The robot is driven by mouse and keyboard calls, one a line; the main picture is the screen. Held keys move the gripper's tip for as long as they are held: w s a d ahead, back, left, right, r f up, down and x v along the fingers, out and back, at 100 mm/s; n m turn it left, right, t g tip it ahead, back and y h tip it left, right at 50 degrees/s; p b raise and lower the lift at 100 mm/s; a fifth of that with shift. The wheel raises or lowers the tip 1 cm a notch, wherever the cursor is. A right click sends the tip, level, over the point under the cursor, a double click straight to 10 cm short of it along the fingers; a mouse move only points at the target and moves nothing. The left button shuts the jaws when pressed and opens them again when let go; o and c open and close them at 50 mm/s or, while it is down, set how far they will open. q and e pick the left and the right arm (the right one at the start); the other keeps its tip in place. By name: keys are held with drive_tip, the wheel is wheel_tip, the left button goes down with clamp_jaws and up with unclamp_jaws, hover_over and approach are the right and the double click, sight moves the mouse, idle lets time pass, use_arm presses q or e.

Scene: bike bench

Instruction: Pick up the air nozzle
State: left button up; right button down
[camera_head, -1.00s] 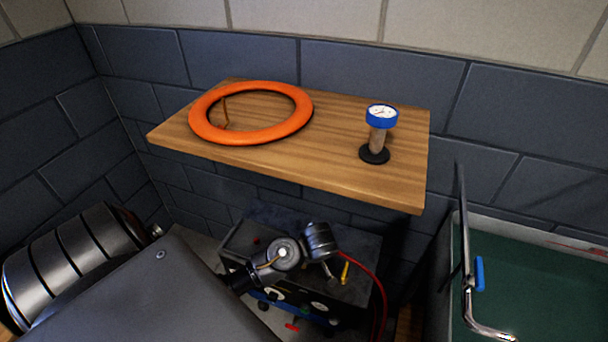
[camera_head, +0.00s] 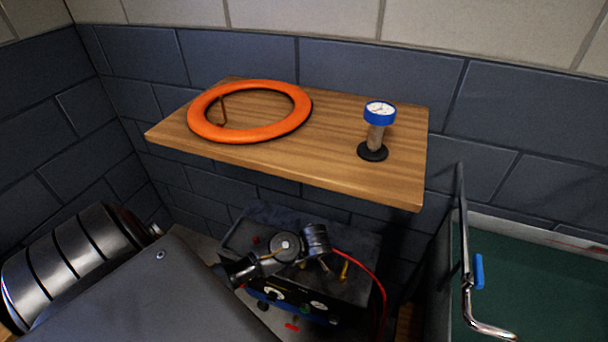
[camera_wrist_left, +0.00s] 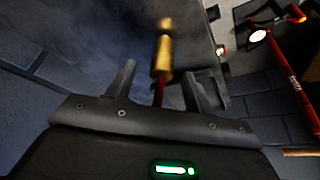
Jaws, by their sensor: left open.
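The air nozzle (camera_head: 344,270) is a small brass-yellow piece near the right side of the dark box-shaped unit's top, below the shelf. It also shows in the left wrist view (camera_wrist_left: 162,58), with a red line running down from it. My left gripper (camera_head: 326,265) is over the unit, just left of the nozzle in the head view. In the left wrist view its two dark fingers (camera_wrist_left: 158,85) stand apart, with the nozzle's lower part and red line appearing between them. I cannot tell whether they touch. My right gripper is out of view.
A wooden shelf (camera_head: 300,165) overhangs the dark unit (camera_head: 350,292). It bears an orange ring (camera_head: 205,130) and a blue-rimmed gauge (camera_head: 380,112). A red hose (camera_head: 375,280) curves down the unit's right side. A green-lined bin (camera_head: 550,270) and a metal tube (camera_head: 465,245) stand at right.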

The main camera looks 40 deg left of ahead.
use_arm(q)
drive_tip(key=x, duration=0.4)
drive_tip(key=shift+s+a+f, duration=0.1)
drive_tip(key=shift+a+f, duration=0.05)
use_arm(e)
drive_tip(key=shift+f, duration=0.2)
use_arm(q)
drive_tip(key=shift+c, duration=0.3)
clamp_jaws()
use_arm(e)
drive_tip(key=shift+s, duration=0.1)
